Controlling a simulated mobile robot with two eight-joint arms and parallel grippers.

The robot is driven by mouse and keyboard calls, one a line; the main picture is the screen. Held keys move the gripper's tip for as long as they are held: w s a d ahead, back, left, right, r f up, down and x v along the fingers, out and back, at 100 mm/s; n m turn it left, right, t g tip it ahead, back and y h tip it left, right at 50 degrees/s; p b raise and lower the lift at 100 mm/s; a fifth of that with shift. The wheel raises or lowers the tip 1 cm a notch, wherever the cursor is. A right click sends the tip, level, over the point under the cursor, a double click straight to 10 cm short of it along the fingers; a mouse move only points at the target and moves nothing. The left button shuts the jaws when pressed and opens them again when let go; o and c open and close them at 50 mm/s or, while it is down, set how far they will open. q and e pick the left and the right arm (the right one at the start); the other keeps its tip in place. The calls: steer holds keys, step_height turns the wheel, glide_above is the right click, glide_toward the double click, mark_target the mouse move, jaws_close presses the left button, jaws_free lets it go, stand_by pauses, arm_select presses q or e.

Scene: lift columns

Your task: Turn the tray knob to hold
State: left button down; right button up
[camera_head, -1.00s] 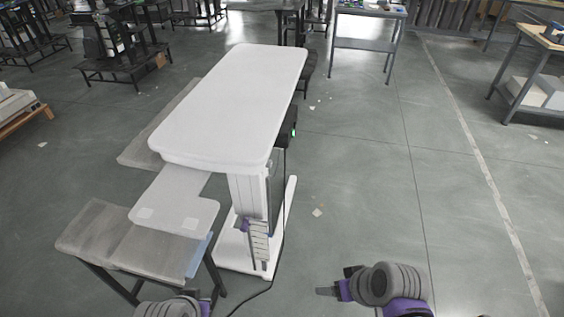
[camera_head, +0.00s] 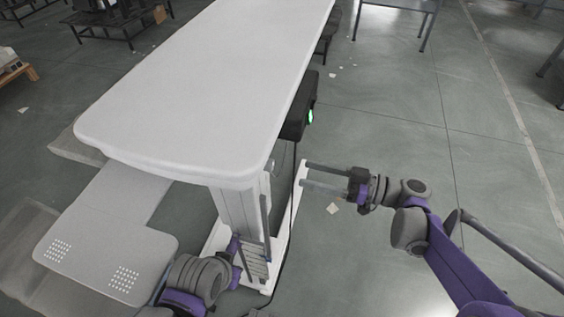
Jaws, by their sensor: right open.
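A white table top (camera_head: 215,80) stands on a white lift column (camera_head: 236,208). A lower white tray (camera_head: 105,230) with two dotted patches sticks out at the left. I cannot make out the tray knob for certain; a small grey curved part (camera_head: 280,157) shows under the table's right edge. My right gripper (camera_head: 307,175) is open and empty, its two long fingers pointing left toward the column, right of that part and apart from it. My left gripper (camera_head: 243,262) is low by the column's foot; its fingers are hard to separate from the ribbed part there.
A black box (camera_head: 298,112) with a green light hangs under the table's right edge, and a dark cable runs down from it. The white base (camera_head: 289,220) lies on the floor. Open grey floor (camera_head: 390,130) spreads at the right.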

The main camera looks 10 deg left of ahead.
mark_target(273, 166)
steer(key=a+b, duration=0.1)
steer(key=a, duration=0.8)
steer(key=shift+w, duration=0.15)
jaws_close()
